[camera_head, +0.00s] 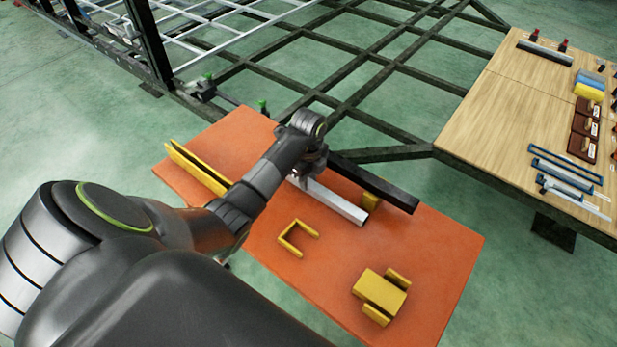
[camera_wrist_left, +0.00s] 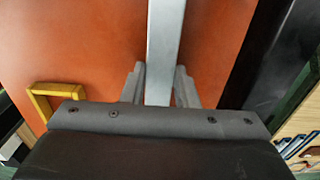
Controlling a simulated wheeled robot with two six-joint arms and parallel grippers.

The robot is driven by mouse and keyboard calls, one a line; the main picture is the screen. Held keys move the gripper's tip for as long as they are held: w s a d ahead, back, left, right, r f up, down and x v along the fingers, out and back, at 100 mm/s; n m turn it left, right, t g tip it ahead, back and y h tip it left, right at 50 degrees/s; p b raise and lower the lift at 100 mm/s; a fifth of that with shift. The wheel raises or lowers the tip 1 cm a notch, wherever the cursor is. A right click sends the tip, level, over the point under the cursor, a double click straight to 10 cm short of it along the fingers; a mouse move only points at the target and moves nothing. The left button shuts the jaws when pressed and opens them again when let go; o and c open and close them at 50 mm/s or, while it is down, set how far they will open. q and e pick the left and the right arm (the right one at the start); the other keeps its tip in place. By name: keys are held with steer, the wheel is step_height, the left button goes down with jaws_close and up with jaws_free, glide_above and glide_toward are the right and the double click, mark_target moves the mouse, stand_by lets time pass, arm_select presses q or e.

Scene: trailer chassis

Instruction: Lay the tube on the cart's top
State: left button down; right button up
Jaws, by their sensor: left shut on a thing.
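The light grey square tube (camera_head: 338,201) is at the orange cart's top (camera_head: 440,250), its near end beside a yellow block. I cannot tell whether it touches the surface or is slightly above it. My left gripper (camera_head: 306,174) is shut on the tube, partly hidden by its own wrist. In the left wrist view the tube (camera_wrist_left: 164,50) runs between the two fingers (camera_wrist_left: 159,88), over the orange surface (camera_wrist_left: 70,40). My right gripper is not in view.
A black bar (camera_head: 373,184) lies beside the tube. Yellow brackets (camera_head: 298,238) and a yellow block (camera_head: 380,291) sit on the cart's nearer part. A dark frame (camera_head: 345,75) stands behind. A wooden table (camera_head: 500,110) with tools is at right.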

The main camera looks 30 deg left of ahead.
mark_target(309, 182)
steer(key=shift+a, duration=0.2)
arm_select(q)
steer(key=c, duration=1.6)
jaws_free()
steer(key=shift+f, duration=0.15)
steer(key=o, duration=0.5)
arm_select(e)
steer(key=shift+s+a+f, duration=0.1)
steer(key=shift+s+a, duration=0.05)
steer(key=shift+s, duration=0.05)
arm_select(q)
steer(key=shift+r, duration=0.55)
step_height(309, 182, up, 5)
steer(key=shift+r+b, duration=0.1)
steer(key=shift+b, duration=0.45)
steer(key=shift+r+p, duration=2.5)
steer(key=shift+r, duration=0.55)
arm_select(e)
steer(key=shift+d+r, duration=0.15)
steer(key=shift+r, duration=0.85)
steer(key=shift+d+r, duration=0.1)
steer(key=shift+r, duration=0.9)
